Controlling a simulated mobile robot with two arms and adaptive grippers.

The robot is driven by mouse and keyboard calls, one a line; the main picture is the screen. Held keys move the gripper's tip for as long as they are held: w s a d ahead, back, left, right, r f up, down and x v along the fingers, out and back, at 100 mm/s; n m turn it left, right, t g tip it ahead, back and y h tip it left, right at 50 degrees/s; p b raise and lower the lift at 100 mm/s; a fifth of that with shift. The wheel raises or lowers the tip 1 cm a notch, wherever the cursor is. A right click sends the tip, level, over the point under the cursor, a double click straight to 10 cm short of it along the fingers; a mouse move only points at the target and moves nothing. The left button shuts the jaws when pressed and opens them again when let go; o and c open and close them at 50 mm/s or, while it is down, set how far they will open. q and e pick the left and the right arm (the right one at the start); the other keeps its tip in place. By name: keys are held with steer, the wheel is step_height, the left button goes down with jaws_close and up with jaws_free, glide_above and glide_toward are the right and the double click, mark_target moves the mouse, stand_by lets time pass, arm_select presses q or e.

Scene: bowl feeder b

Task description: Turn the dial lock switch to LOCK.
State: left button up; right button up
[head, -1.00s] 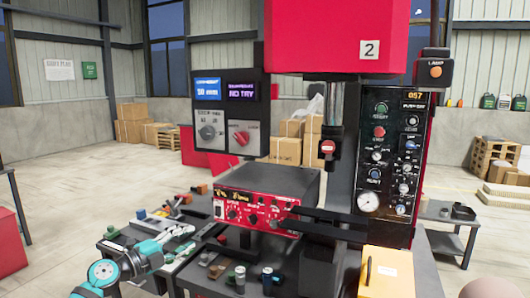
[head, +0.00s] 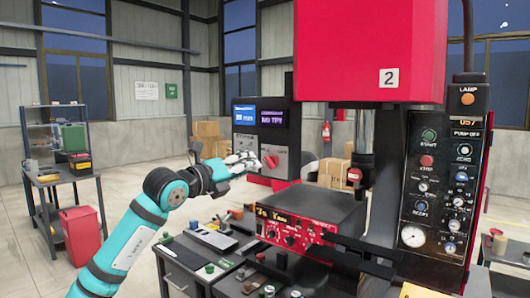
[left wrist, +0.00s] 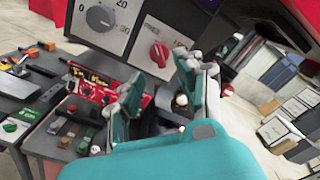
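The dial lock switch, a red knob (head: 270,161), sits on the light face of a dark control box (head: 286,121) with two lit displays. In the left wrist view the red knob (left wrist: 158,54) is beyond the fingers, beside a grey numbered dial (left wrist: 100,18). My left gripper (head: 246,160) is raised in front of the box, just left of the red knob in the head view, and hides the grey dial there. Its fingers (left wrist: 160,88) are spread with nothing between them, apart from the knob. The knob's lettering is too small to read. My right gripper is out of view.
Below the box is a red-fronted unit (head: 295,228) with small knobs on a dark bench with several small parts. A red press (head: 368,45) with a black control panel (head: 438,190) stands right. A shelf rack (head: 60,165) stands far left.

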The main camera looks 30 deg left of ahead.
mark_target(266, 162)
arm_select(q)
steer(key=w+p, duration=0.3)
steer(key=w, duration=0.4)
steer(key=shift+w+d, duration=0.2)
steer(key=shift+w, duration=0.3)
steer(key=shift+w+f, duration=0.1)
steer(key=c, duration=0.7)
jaws_close()
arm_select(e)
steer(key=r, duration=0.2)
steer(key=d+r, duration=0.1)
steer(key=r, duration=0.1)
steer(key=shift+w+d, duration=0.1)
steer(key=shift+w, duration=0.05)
